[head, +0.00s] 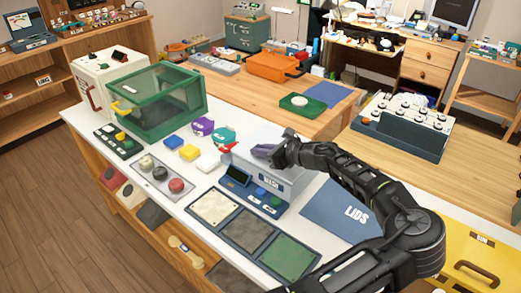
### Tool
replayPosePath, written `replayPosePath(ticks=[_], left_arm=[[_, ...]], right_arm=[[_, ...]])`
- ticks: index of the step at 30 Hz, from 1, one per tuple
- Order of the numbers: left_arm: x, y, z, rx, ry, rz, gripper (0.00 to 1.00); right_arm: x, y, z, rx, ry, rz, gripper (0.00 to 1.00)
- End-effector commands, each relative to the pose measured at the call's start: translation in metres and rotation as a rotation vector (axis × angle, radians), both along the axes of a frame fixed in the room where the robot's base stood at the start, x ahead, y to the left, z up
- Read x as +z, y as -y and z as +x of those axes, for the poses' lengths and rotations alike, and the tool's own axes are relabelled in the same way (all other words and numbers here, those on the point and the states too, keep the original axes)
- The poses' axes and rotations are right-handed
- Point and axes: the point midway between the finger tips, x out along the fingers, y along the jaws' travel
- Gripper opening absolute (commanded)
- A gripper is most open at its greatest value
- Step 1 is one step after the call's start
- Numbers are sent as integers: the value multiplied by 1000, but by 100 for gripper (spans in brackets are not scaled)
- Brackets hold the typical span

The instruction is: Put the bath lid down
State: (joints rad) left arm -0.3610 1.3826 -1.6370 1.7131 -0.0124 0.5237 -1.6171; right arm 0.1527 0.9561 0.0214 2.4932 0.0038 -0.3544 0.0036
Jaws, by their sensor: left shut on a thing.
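The bath is a light grey box (292,184) with a label on its front, standing on the white-topped bench in the head view. A pale lid (262,135) appears to cover its top. A purple-grey handle (263,151) shows at the lid. My left gripper (277,153) is at this handle and shut on it. The fingers hide part of the handle, and I cannot tell whether the lid rests on the bath or is slightly raised. A blue mat marked LIDS (338,204) lies bare to the right of the bath. My right gripper is not in view.
A small panel with blue and green buttons (262,198) stands before the bath. Three square pads (250,231) lie in front. A green glass-sided case (160,100) and coloured blocks (190,152) are to the left. A white-topped switch unit (400,125) stands behind right.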

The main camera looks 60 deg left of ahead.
Motion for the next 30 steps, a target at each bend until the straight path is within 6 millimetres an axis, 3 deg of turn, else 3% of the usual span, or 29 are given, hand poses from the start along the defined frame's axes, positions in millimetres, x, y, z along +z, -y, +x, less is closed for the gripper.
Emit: replayPosePath(ticks=[18,19,21,26,30], left_arm=[[-11,0,0,-1,1,1,0],[-12,0,0,-1,0,0,15],[-12,0,0,0,0,0,21],[-12,0,0,-1,0,0,34],[-12,0,0,0,0,0,34]], right_arm=[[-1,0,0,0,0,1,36],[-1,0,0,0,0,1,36],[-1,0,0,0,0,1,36],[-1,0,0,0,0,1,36],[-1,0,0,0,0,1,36]])
